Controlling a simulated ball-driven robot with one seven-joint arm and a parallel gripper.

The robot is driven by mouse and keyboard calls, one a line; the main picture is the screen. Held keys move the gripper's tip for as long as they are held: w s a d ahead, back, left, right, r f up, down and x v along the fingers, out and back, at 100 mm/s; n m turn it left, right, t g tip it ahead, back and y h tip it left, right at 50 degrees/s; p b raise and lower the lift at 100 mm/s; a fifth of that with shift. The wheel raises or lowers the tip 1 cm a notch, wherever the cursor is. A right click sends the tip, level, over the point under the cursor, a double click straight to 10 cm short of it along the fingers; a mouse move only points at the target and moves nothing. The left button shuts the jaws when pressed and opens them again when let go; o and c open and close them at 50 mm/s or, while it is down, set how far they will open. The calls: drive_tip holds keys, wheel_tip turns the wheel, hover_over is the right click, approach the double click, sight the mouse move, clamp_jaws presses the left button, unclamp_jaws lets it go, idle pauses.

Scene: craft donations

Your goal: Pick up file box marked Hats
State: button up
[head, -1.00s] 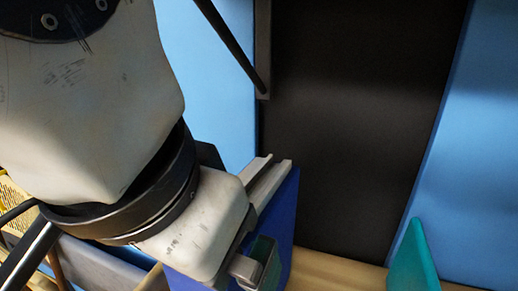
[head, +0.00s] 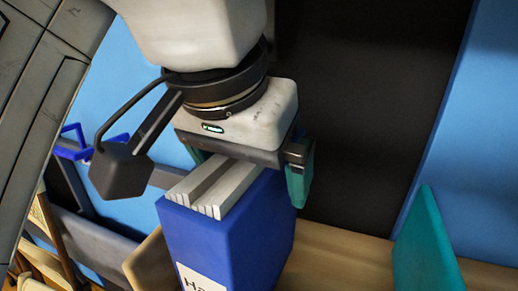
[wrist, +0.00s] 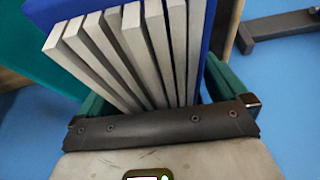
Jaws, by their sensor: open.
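The blue file box (head: 240,235) stands upright on a wooden surface in the head view, with pale sheets showing in its open top. Its white label (head: 198,278) shows only "Ha"; the rest is cut off by the lower edge. My gripper (head: 248,175) is over the far part of the box top, its green fingers apart, one by the right side and one partly hidden at the left. In the wrist view, the blue box (wrist: 58,10) and its sheets lie between the open fingers (wrist: 160,98). I cannot tell whether the fingers touch the box.
A teal panel (head: 425,245) stands on the wooden surface (head: 345,258) to the right, with a clear gap between it and the box. A dark panel (head: 370,110) and blue wall are behind. A blue-framed item (head: 85,145) and wooden pieces (head: 45,245) are at the left.

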drive_tip(key=shift+f, duration=0.25)
idle(0.6)
drive_tip(key=shift+c, duration=0.5)
clamp_jaws()
idle(0.3)
